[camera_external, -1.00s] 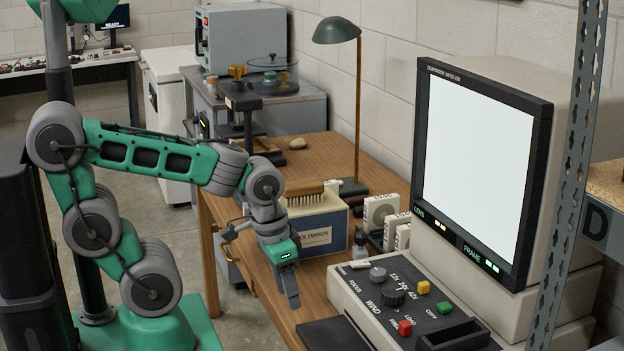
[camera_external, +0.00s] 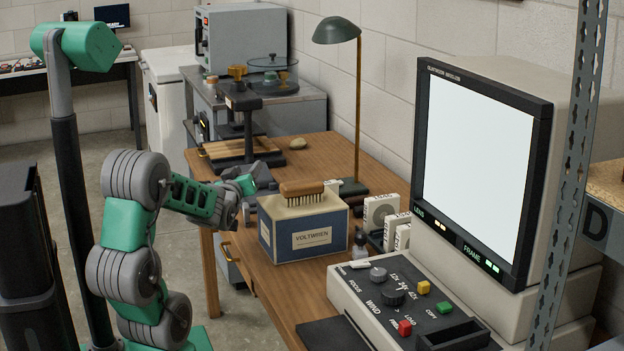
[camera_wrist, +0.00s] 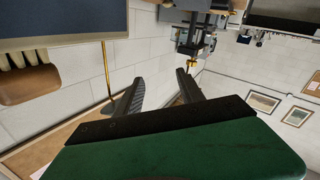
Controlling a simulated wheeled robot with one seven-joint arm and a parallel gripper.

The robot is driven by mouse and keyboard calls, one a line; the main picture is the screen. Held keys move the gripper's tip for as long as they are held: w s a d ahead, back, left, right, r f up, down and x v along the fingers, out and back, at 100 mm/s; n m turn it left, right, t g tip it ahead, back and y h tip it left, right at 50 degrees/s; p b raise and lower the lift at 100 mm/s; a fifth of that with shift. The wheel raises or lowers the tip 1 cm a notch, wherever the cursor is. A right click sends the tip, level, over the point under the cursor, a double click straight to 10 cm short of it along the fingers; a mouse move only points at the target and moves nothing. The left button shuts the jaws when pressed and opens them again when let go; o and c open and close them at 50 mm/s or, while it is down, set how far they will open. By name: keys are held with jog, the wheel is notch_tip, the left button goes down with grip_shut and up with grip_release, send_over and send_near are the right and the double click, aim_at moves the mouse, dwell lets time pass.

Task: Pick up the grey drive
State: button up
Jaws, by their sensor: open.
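I cannot make out a grey drive in either view. My gripper (camera_external: 262,174) is left of and partly behind the box with the brush, over the wooden table, in the external view. Its fingertips are hard to make out there. In the wrist view its two dark fingers stand apart with nothing between them (camera_wrist: 160,79); the wall and workbench equipment show beyond.
A blue and cream box (camera_external: 310,237) carries a wooden brush (camera_external: 302,189). A green lamp (camera_external: 337,30), white cartons (camera_external: 380,209) and a reader with a large screen (camera_external: 476,165) stand to the right. The table's (camera_external: 290,285) left front is clear.

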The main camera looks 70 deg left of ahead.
aim_at(250, 212)
jog(key=s+f+m+b, duration=0.1)
jog(key=f, duration=0.3)
jog(key=s+f+m+b, duration=0.1)
jog(key=f+b, duration=0.1)
jog(key=f, duration=0.3)
jog(key=s+d+f+m+b, duration=0.1)
jog(key=s+f, duration=0.1)
jog(key=f, duration=0.3)
jog(key=shift+s+f, duration=0.1)
jog(key=shift+f, duration=0.15)
jog(key=shift+f+m, duration=0.1)
jog(key=shift+m, duration=0.2)
jog(key=b+x, duration=0.1)
jog(key=x, duration=0.6)
jog(key=shift+w+a, duration=0.1)
jog(key=shift+w, duration=0.15)
jog(key=shift+c, duration=0.5)
grip_shut()
